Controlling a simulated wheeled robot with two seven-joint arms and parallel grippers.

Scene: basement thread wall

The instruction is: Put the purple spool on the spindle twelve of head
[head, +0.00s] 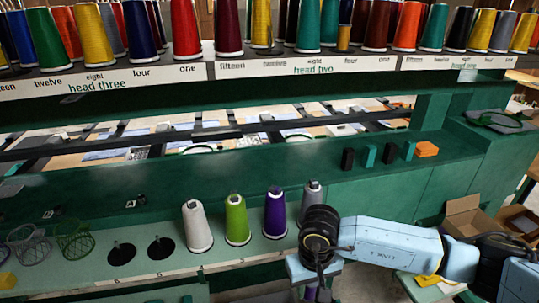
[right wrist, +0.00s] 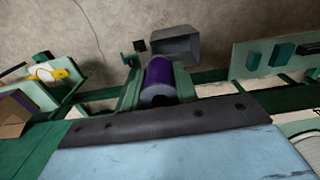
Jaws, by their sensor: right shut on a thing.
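My right gripper (head: 313,272) points down in front of the lower shelf. It is shut on a purple spool (right wrist: 160,75), which sits between its fingers in the right wrist view; only a bit of purple shows below the gripper in the head view (head: 311,293). Another purple cone (head: 275,213) stands upright on the lower shelf, just left of the gripper. The head two label strip (head: 305,68) on the upper rail has a "twelve" mark, with a yellow cone (head: 261,22) behind and slightly left of it. My left gripper is out of view.
White (head: 197,228), green (head: 236,220) and grey (head: 311,196) cones stand on the lower shelf. Two dark round bases (head: 122,252) (head: 160,248) there are bare. Wire baskets (head: 73,240) are at left. Many cones line the upper rail. A cardboard box (head: 473,218) is at right.

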